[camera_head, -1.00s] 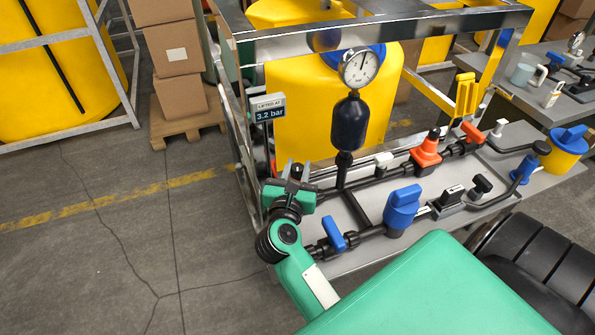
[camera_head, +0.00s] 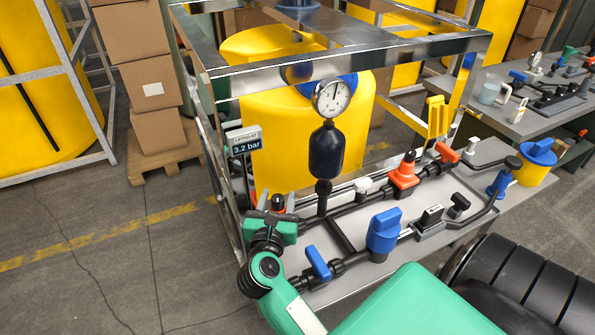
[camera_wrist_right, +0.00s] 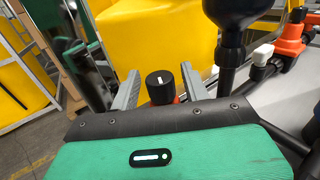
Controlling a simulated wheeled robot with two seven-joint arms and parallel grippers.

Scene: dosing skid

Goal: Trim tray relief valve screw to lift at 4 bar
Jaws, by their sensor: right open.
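The relief valve screw shows in the right wrist view as a round black knob (camera_wrist_right: 160,88) with a white mark on top and a bit of orange below it. In the head view the knob (camera_head: 278,201) stands at the left end of the tray piping. My right gripper (camera_head: 276,207) is open around it. In the right wrist view the two grey fingers (camera_wrist_right: 160,77) stand on either side of the knob, with gaps visible. A display (camera_head: 244,141) reads "lifted at 3.2 bar". A dial gauge (camera_head: 332,98) stands above a black damper (camera_head: 326,150). My left gripper is not in view.
The grey tray (camera_head: 370,268) carries black pipes, blue valves (camera_head: 384,230) and an orange-red fitting (camera_head: 404,172). A metal frame (camera_head: 350,65) surrounds a yellow tank (camera_head: 262,120). Boxes on a pallet (camera_head: 160,162) stand left. The floor at left is clear.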

